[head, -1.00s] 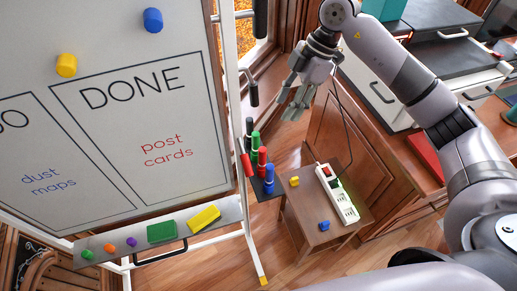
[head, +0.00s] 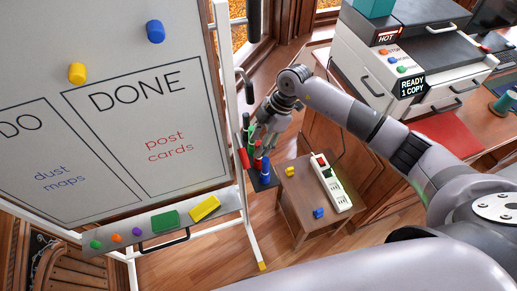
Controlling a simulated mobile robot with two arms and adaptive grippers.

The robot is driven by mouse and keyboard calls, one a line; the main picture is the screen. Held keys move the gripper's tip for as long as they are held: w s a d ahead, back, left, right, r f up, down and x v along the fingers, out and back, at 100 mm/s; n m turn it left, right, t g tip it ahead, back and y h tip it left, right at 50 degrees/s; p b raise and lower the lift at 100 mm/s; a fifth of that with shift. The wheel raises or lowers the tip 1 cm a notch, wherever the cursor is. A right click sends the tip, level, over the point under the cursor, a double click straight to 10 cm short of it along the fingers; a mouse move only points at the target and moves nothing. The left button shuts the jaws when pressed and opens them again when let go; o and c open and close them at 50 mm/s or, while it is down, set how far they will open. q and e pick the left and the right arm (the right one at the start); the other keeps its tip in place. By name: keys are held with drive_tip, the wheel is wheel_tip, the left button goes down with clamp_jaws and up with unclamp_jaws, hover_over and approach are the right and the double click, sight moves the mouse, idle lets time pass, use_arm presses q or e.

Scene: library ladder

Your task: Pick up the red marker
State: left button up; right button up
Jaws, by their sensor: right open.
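A red marker (head: 258,157) stands in a dark holder (head: 262,184) at the right side of the whiteboard stand, between a blue marker (head: 265,169) and a green one (head: 251,137). Another red piece (head: 244,158), slightly tilted, shows just left of it by the stand's post. My right gripper (head: 262,142) is open, its fingers pointing down at the markers. The fingers overlap the upper ends of the markers in the picture; I cannot tell whether they touch. My left gripper is not in view.
A small wooden table (head: 301,207) right of the holder bears a power strip (head: 331,184), a yellow block (head: 290,171) and a blue block (head: 319,212). The whiteboard (head: 110,110) and its tray (head: 127,238) are to the left. A copier (head: 405,55) stands at the back right.

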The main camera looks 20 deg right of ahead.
drive_tip(key=shift+a+f, duration=0.25)
drive_tip(key=shift+f, duration=0.25)
drive_tip(key=shift+c, duration=0.6)
drive_tip(key=c, duration=0.9)
drive_tip(key=shift+r, duration=0.15)
